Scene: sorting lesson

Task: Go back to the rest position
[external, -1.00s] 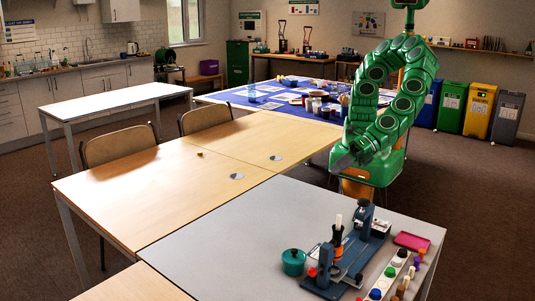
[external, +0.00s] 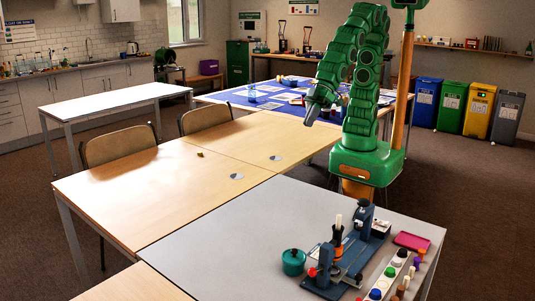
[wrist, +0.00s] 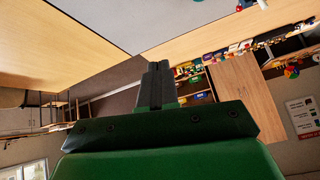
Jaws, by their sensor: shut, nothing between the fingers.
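My gripper (external: 310,115) hangs at the end of my green arm, above the far part of the wooden tables and in front of the blue-covered table (external: 236,98). It also shows in the wrist view (wrist: 157,80), where its dark fingers are together with nothing between them. My arm is folded, rising from its green base and bending over at the top.
A grey table (external: 230,235) in front holds a blue press-like device (external: 345,250), a teal pot (external: 293,262) and a pink tray (external: 411,241). Wooden tables (external: 130,195) lie to the left, with chairs (external: 118,145) behind. Coloured bins (external: 480,110) stand at the back right.

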